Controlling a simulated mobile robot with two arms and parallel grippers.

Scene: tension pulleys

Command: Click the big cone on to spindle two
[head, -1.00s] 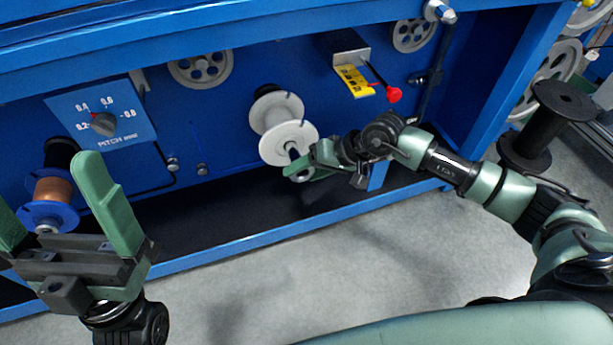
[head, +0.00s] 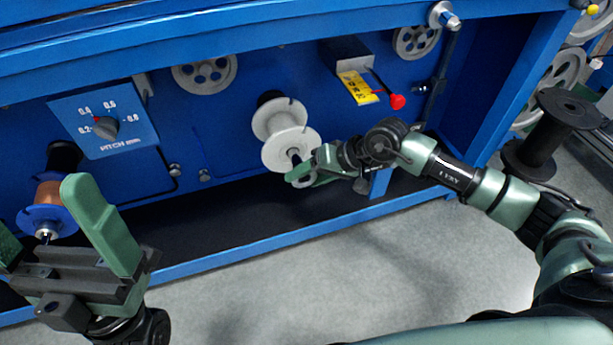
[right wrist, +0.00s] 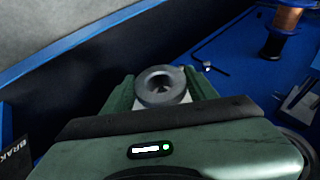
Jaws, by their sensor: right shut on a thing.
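The big cone (right wrist: 150,96) is a grey ring with a hole through its middle. In the right wrist view it sits between the two green fingers of my right gripper (right wrist: 163,88), which is shut on it. In the head view my right gripper (head: 303,172) is at the lower front of a white spool (head: 280,153) on a spindle. The cone is mostly hidden there by the fingers, and I cannot tell whether it touches the spindle end. My left gripper (head: 40,208) is open and empty at the lower left.
A copper-wound spool with a blue flange (head: 38,218) is on another spindle at the left, beyond my left gripper. A yellow-labelled bracket with a red knob (head: 397,102) is above my right arm. A blue lower rail (head: 240,255) crosses the front. A black spool (head: 560,125) stands right.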

